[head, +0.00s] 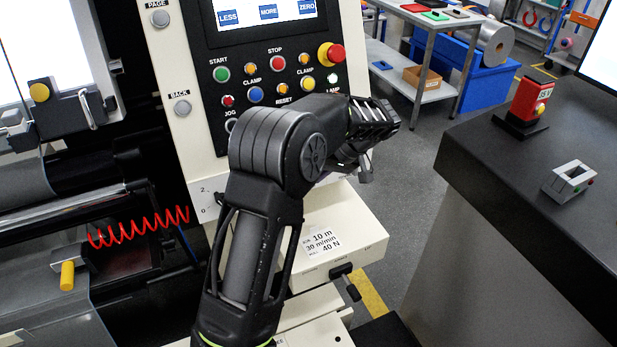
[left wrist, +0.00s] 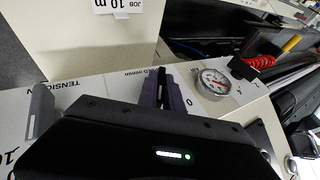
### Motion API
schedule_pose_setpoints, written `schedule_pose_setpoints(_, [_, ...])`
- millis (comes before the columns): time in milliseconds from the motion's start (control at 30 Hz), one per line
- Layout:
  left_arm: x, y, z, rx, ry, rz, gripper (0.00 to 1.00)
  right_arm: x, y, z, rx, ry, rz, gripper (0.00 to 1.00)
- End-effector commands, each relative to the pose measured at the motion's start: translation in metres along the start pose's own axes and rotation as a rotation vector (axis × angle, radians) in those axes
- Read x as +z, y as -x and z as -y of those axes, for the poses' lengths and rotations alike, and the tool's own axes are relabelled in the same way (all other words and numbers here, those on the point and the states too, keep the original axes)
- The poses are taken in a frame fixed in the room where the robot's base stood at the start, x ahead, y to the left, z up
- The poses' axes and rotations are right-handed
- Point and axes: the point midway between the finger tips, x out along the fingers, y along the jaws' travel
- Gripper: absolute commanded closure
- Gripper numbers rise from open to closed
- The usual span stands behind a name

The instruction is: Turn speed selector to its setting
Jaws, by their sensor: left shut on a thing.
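The speed selector (left wrist: 160,82) shows in the left wrist view as a narrow dark piece on a pale panel, beside lettering that reads partly as speed in m/min. My left gripper (left wrist: 168,95) is shut on it, and the gripper body covers much of the dial. A 0 mark shows to the right of the selector. In the head view my left gripper (head: 366,165) is in front of the control panel; my arm hides the selector there. A job card (head: 322,243) reads 10 m, 30 m/min and 40 N. My right gripper is in neither view.
The control panel (head: 205,98) carries several coloured buttons, with a red mushroom button (head: 330,54) close above my wrist. A round gauge (left wrist: 214,82) sits right of the selector. A dark bench (head: 480,150) stands at the right. A red coiled hose (head: 135,230) hangs at the left.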

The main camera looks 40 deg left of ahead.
Motion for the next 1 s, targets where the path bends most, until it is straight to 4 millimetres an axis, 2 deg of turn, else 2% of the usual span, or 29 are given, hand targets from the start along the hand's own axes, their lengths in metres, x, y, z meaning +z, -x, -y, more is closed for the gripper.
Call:
schedule_pose_setpoints(300, [0.000,0.000,0.000,-0.001,-0.001,0.000,1.00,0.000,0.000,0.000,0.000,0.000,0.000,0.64])
schedule_pose_setpoints(333, [0.000,0.000,0.000,-0.001,-0.001,0.000,0.89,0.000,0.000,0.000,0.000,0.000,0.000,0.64])
schedule_pose_setpoints(600, [0.000,0.000,0.000,0.000,-0.001,0.000,0.68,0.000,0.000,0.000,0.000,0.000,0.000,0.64])
schedule_pose_setpoints(867, [0.000,0.001,0.000,0.000,-0.001,0.000,0.68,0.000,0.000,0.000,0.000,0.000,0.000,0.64])
schedule_pose_setpoints(1000, [0.000,0.011,-0.001,0.002,0.000,-0.002,0.68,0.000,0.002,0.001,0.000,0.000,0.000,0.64])
